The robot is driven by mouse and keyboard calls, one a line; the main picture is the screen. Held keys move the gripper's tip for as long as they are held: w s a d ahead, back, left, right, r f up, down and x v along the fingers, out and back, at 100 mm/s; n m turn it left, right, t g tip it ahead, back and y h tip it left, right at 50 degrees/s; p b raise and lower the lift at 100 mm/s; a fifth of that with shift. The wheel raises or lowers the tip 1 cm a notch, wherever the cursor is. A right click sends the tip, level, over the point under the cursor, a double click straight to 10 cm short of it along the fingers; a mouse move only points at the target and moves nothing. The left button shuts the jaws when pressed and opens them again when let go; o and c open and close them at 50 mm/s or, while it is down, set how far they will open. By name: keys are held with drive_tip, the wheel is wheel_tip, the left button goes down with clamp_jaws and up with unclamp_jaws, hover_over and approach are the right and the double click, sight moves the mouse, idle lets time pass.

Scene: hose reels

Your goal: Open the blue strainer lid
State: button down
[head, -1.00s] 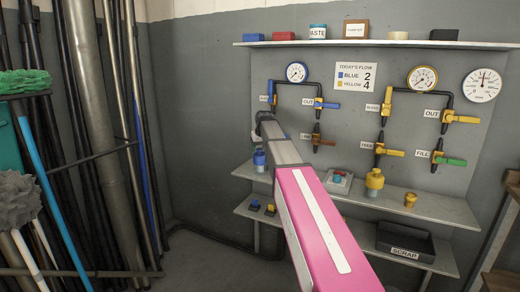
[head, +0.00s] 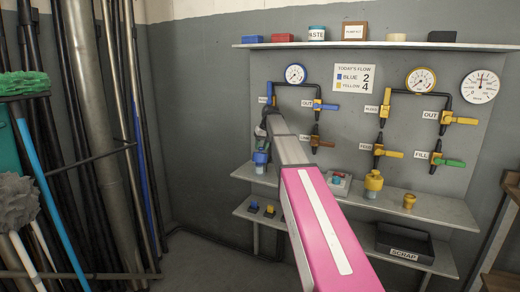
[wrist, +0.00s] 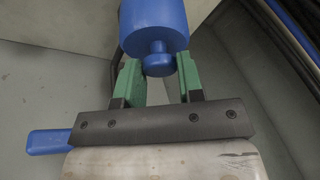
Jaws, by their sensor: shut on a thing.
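The blue strainer (head: 261,158) stands on the upper shelf below the pegboard-side pipes at the left, just beneath the end of my arm. In the wrist view its blue lid (wrist: 154,25) fills the top middle, with a small round knob (wrist: 158,60) towards me.
A blue valve handle (wrist: 48,141) is close beside my gripper. The yellow strainer (head: 373,184) stands on the same shelf, right of a grey box (head: 339,184). Blue and yellow valves are on the panel. A scrap tray (head: 404,243) is below.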

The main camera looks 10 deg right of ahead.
drive_tip(key=shift+w+d+r+g+y, duration=0.15)
drive_tip(key=shift+w+d+g+y, duration=0.5)
drive_tip(key=shift+w+g, duration=0.3)
drive_tip(key=shift+s, duration=0.1)
drive_tip(key=c, duration=0.7)
unclamp_jaws()
drive_tip(key=shift+c, duration=0.2)
drive_tip(key=v, duration=0.7)
drive_tip(key=shift+r, duration=0.2)
